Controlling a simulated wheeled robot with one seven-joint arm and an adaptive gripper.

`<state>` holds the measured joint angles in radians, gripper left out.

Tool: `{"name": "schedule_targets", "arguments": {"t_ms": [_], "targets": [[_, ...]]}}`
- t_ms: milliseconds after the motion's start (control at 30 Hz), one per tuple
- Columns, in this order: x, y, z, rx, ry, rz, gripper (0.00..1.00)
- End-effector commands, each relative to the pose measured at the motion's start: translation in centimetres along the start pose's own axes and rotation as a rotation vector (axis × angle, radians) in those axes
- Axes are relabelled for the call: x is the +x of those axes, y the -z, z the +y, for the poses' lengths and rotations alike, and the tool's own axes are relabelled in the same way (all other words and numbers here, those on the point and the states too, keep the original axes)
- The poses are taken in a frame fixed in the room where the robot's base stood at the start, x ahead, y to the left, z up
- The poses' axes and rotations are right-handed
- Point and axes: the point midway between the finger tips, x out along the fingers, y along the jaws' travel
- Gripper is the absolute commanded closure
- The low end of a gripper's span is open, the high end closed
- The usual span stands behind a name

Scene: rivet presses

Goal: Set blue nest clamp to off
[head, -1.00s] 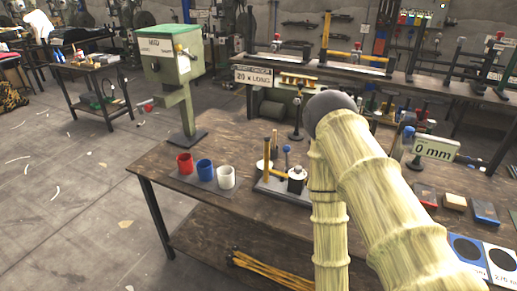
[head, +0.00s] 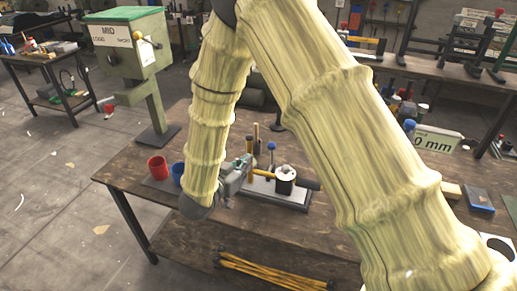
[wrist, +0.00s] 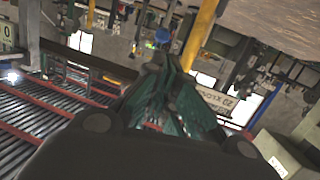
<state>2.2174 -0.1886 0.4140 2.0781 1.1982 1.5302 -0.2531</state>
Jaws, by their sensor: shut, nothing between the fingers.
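On the front bench stands a small fixture on a grey base plate (head: 296,201). It carries a lever with a blue ball knob (head: 271,146), standing up, and a black cylinder with a white top (head: 286,172). A yellow bar (head: 264,174) lies nearly level in front of the blue-knobbed lever. My gripper (head: 243,163) is shut and empty at the fixture's left end, partly covering it. I cannot tell whether it touches. In the wrist view my dark green fingers (wrist: 165,92) are together beside a yellow post (wrist: 201,32).
A red cup (head: 157,166) and a blue cup (head: 178,173) stand left of my forearm. A green press box (head: 125,45) stands on a post at the back left. A "0 mm" sign (head: 437,141) stands at the right. Yellow rods (head: 270,268) lie on the lower shelf.

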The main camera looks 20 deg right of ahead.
Motion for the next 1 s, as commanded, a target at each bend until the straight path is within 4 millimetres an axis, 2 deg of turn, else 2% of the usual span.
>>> {"name": "schedule_targets", "arguments": {"t_ms": [167,700,1000], "targets": [[1.7,0.2,-0.1,-0.001,-0.001,0.000,1.00],[10.6,0.3,0.2,0.000,-0.003,-0.001,1.00],[13.4,0.1,0.1,0.000,-0.001,-0.001,1.00]]}}
